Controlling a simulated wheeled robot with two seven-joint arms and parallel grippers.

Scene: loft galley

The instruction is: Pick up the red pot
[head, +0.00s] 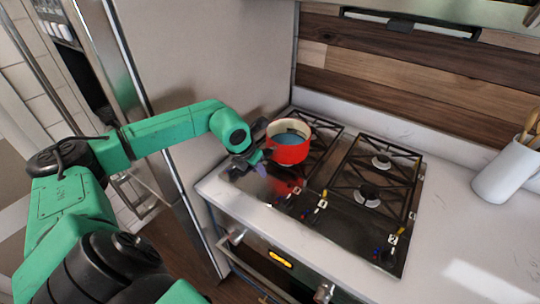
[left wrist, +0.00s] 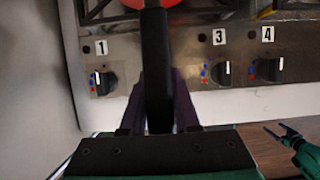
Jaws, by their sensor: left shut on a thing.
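The red pot (head: 290,154), with a blue-grey inside, is upright over the left side of the gas hob. I cannot tell whether it rests on the grate or hangs just above it. My left gripper (head: 262,157) is at the pot's near left side. In the left wrist view its fingers (left wrist: 158,98) are shut on the pot's black handle (left wrist: 154,55), and a part of the red pot (left wrist: 140,3) shows at the top edge. A green and black piece at the lower right there looks like my right gripper (left wrist: 278,133); its jaws are unclear.
The black hob (head: 330,228) has bare burners on its right side and knobs along the front. A fridge side (head: 215,60) stands close on the left. A white utensil holder (head: 507,168) stands on the right counter. The counter between is clear.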

